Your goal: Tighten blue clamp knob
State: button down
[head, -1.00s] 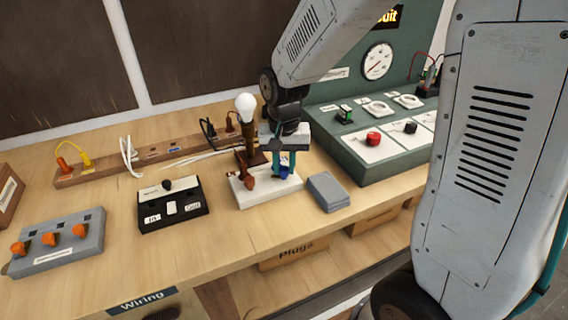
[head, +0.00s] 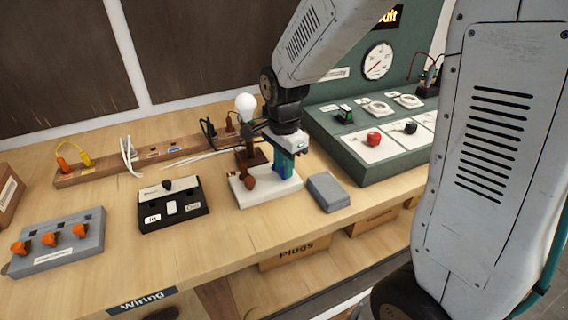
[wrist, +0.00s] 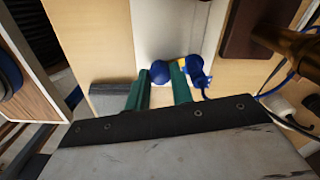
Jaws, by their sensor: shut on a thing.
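The blue clamp knob (wrist: 159,72) shows in the wrist view between the two teal fingertips of my gripper (wrist: 160,82). My gripper is shut on it. A second blue part with a yellow piece (wrist: 194,70) lies just right of the fingers. In the head view my gripper (head: 285,165) points down at the right end of the white base (head: 262,196), and its fingers mostly hide the knob. A brown clamp part (head: 249,182) stands on the left of the base. The lamp with its white bulb (head: 246,104) stands just behind, partly hidden by my wrist.
A grey block (head: 328,192) lies right of the base. A black switch box (head: 172,207) and a grey box with orange knobs (head: 57,243) are to the left. The green test panel (head: 375,165) stands at the right. Loose cables lie behind.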

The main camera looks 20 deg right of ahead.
jog(key=shift+w+m, duration=0.1)
jog(key=shift+m, duration=1.2)
jog(key=c, duration=1.5)
grip_release()
notch_tip(320, 180, up, 8)
jog(key=shift+f, duration=0.1)
